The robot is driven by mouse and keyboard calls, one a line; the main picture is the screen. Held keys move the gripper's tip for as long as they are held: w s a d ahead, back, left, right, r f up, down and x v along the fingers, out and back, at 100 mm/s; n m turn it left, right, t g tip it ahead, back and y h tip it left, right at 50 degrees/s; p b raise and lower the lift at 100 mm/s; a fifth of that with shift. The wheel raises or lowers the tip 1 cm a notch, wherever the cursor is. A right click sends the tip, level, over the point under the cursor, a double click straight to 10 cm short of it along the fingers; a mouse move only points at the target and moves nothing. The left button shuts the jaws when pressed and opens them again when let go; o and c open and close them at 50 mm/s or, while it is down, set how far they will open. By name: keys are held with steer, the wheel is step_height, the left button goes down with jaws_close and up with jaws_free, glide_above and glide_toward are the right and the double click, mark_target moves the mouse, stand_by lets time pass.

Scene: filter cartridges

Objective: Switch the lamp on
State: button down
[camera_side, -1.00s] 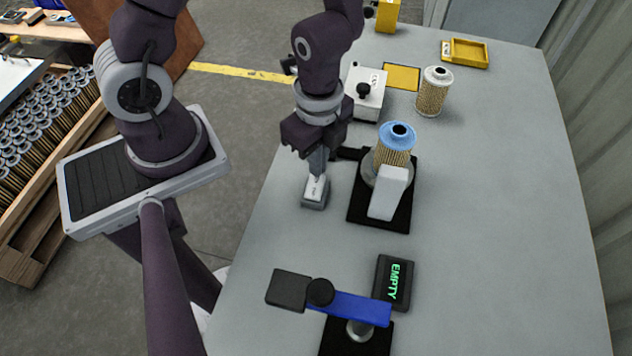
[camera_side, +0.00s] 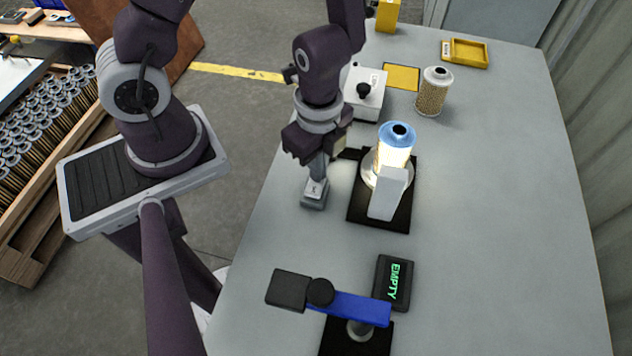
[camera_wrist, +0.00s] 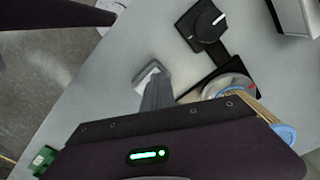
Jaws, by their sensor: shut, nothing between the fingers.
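The lamp stand with a blue-capped filter cartridge (camera_side: 394,146) on it sits on a black base (camera_side: 360,208). The cartridge glows bright from within, so the lamp is lit. A small grey rocker switch box (camera_side: 314,197) with a white top stands left of the base. My gripper (camera_side: 317,176) points down over the switch, shut and empty, its tips at or just above the white top; contact cannot be told. In the wrist view, the fingers (camera_wrist: 156,92) reach to the switch (camera_wrist: 148,73) and partly hide it.
A second cartridge (camera_side: 434,92) stands further back, near a white box with a black knob (camera_side: 366,94) and a yellow tray (camera_side: 465,53). In front are a display reading EMPTY (camera_side: 394,283) and a blue-armed device (camera_side: 350,307). The table's right side is clear.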

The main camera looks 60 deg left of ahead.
step_height(320, 180, up, 7)
stand_by(0.7)
steer(key=s+a+r+n+t+y, duration=0.25)
steer(key=a+r+n, duration=0.45)
steer(key=r+n, duration=0.4)
steer(key=s+r+n+t+h, duration=0.2)
steer(key=s+r+n+t, duration=0.1)
steer(key=r, duration=0.4)
steer(key=shift+s+d+r+n, duration=0.25)
steer(key=shift+s+d+n, duration=0.1)
steer(key=shift+s+n, duration=0.2)
